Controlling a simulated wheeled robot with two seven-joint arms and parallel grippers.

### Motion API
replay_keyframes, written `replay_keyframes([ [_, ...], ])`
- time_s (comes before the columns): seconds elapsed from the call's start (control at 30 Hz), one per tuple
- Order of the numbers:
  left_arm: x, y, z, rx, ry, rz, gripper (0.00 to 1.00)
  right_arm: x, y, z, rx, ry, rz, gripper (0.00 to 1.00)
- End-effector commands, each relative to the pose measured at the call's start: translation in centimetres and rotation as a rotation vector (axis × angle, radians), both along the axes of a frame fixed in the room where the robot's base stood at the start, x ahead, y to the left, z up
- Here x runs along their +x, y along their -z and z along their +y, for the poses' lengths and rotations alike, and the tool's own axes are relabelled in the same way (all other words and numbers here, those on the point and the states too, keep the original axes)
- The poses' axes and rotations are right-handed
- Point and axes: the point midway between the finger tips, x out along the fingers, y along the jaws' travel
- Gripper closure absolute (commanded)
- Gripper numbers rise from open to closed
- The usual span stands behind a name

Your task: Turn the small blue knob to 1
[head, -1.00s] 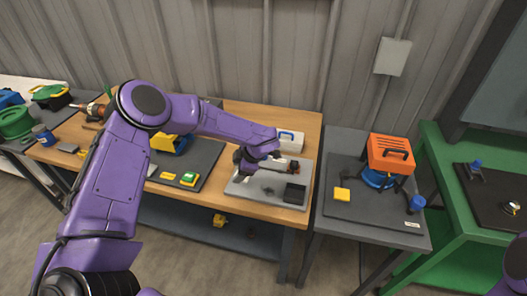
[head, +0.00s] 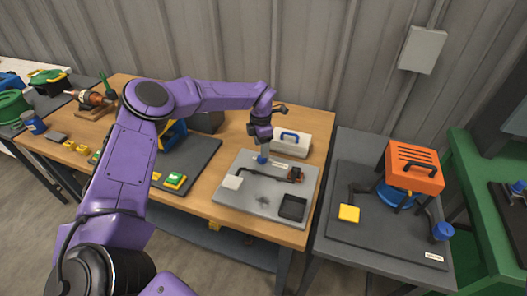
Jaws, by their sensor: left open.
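A small blue knob (head: 262,159) stands on a grey board (head: 245,208) on the wooden table. My left gripper (head: 261,148) points down just above this knob, its fingers open. The fingertips are very close to the knob's top; I cannot tell whether they touch it. The knob's markings are too small to read. Another blue knob (head: 442,231) stands on the dark board of the table to the right, and one more (head: 518,187) is on the green bench. My right gripper is out of view.
An orange housing (head: 413,167) stands on the right table.

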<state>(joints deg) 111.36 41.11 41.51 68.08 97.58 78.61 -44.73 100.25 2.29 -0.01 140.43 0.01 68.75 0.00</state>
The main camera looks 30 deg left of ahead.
Motion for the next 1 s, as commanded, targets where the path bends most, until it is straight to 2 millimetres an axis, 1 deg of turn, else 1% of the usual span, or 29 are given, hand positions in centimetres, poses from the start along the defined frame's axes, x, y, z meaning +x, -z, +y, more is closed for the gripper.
replay_keyframes([
  [0.03,-0.1,0.9,0.0,0.001,0.0,0.004,0.41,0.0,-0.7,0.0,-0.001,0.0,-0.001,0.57],
  [0.1,0.0,2.2,-0.1,0.001,0.001,0.003,0.41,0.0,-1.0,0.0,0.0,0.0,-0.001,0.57],
  [0.2,0.1,3.6,-0.1,0.002,0.002,0.002,0.41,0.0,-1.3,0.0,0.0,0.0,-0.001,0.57],
  [0.33,0.2,4.5,-0.3,0.001,0.004,0.0,0.41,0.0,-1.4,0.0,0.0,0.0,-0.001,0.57],
  [0.53,0.2,4.6,-0.3,0.002,0.005,-0.001,0.41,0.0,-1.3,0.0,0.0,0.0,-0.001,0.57],
  [0.57,0.2,4.6,-0.3,0.002,0.005,0.0,0.44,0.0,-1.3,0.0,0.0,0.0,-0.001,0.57],
  [0.6,0.2,4.6,-0.3,0.002,0.005,0.0,0.57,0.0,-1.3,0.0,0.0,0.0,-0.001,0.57],
  [0.67,0.2,4.6,-0.3,0.002,0.005,0.0,0.76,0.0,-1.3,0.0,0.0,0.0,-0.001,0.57],
  [0.7,0.2,4.6,-0.3,0.002,0.006,0.0,0.9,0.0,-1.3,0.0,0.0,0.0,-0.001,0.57],
  [0.73,0.2,4.6,-0.3,0.002,0.006,0.0,0.97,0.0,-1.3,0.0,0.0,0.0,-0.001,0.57],
  [1.0,0.2,4.7,-0.3,0.002,-0.012,0.0,0.97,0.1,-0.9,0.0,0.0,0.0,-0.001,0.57],
])
